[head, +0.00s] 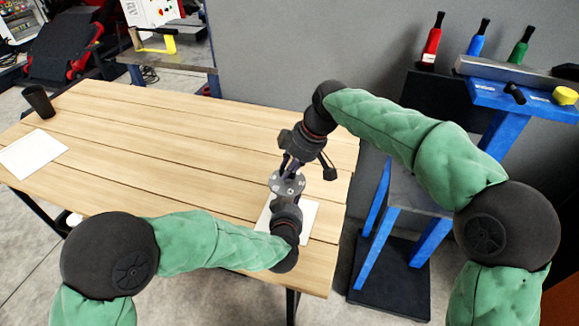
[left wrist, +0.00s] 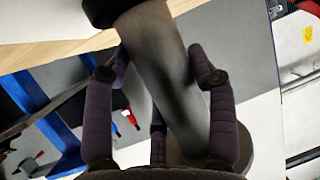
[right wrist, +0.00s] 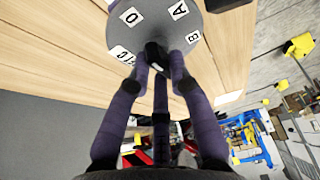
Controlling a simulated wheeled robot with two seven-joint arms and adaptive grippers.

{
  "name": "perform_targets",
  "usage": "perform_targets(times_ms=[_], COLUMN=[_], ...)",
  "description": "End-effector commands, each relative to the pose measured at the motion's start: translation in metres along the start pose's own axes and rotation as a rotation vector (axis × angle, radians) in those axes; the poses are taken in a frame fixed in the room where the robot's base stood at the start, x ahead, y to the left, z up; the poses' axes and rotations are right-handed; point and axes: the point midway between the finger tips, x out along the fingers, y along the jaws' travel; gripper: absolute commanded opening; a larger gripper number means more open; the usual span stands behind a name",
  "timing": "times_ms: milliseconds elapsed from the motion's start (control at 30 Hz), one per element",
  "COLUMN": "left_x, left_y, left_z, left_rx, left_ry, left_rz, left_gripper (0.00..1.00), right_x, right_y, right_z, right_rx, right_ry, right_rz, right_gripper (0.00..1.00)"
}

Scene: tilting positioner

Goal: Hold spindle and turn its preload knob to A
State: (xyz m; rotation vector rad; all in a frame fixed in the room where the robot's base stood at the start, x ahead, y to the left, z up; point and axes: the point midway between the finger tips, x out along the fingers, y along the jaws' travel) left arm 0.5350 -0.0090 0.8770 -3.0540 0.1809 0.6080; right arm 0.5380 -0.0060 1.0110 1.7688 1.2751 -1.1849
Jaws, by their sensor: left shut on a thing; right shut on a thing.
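The spindle's grey cylinder (left wrist: 165,70) runs between the fingers of my left gripper (left wrist: 160,76), which is shut on it. In the head view my left gripper (head: 283,203) is just below the round labelled dial (head: 276,181), and my wrist hides most of the spindle. In the right wrist view the grey dial (right wrist: 208,60) carries white letter tags, with A (right wrist: 179,9) at the top right and B (right wrist: 193,37) below it. My right gripper (right wrist: 158,68) is shut on the small dark preload knob (right wrist: 155,51) at the dial's middle. I cannot tell where the knob points.
The wooden table (head: 190,150) is mostly clear. A white sheet (head: 308,217) lies under the work at its right end. A black cup (head: 39,102) and a paper (head: 33,154) are at the far left. A blue stand (head: 395,225) is to the right.

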Motion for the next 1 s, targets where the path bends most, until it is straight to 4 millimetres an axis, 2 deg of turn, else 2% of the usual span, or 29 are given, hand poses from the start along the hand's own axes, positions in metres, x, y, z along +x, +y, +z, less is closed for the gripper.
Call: perform_targets(times_ms=[267,1000], left_x=[0.0,0.0], left_y=[0.0001,-0.0001], left_z=[-0.0001,0.0], left_rx=[0.001,0.001], left_ry=[0.0,0.0], left_rz=[0.0,0.0], left_gripper=[0.0,0.0], right_x=[-0.001,-0.0012], right_y=[-0.0008,-0.0054], right_z=[0.0007,0.0007], right_rx=[0.112,0.719], right_ry=[-0.001,0.001], right_rz=[0.049,0.299], right_gripper=[0.0,0.0])
